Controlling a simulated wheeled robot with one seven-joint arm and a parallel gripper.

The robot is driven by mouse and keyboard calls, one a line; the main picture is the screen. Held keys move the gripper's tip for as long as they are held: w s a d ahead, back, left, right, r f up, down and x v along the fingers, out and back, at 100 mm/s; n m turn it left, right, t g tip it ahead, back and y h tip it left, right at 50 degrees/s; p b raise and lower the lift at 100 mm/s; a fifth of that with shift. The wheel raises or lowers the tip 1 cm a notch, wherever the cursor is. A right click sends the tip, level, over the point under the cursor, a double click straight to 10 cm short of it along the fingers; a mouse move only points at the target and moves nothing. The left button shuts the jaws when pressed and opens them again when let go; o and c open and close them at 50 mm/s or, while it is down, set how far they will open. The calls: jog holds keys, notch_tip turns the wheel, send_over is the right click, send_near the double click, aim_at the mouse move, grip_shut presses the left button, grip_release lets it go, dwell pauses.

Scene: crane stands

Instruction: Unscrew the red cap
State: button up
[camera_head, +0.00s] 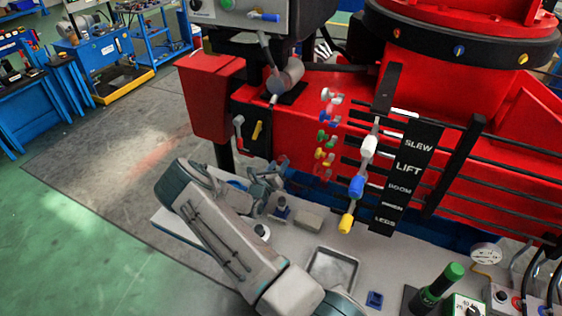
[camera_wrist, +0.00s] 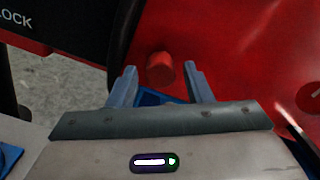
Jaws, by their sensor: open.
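The red cap (camera_wrist: 160,69) is a short round cylinder in front of the red machine body, seen in the wrist view. It appears between the two blue-grey fingers of my gripper (camera_wrist: 160,76), with a gap on each side. The fingers are open and no contact shows. How far the cap lies beyond the fingertips is hard to tell. In the head view my gripper (camera_head: 268,180) is low in front of the red machine, above the grey bench. I cannot make out the cap there.
A black panel with lettering (camera_wrist: 22,20) is at upper left in the wrist view. In the head view, levers with coloured knobs (camera_head: 357,187) and a black label plate (camera_head: 408,180) stand right of my gripper. A tray (camera_head: 333,268) and a green-handled lever (camera_head: 440,282) are on the bench.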

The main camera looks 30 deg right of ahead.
grip_shut()
dwell(0.3)
jog(key=n, duration=0.3)
jog(key=shift+a, duration=0.1)
jog(key=shift+s+f+n, duration=0.1)
jog(key=shift+n, duration=1)
jog(key=n, duration=0.2)
jog(key=shift+n, duration=1.6)
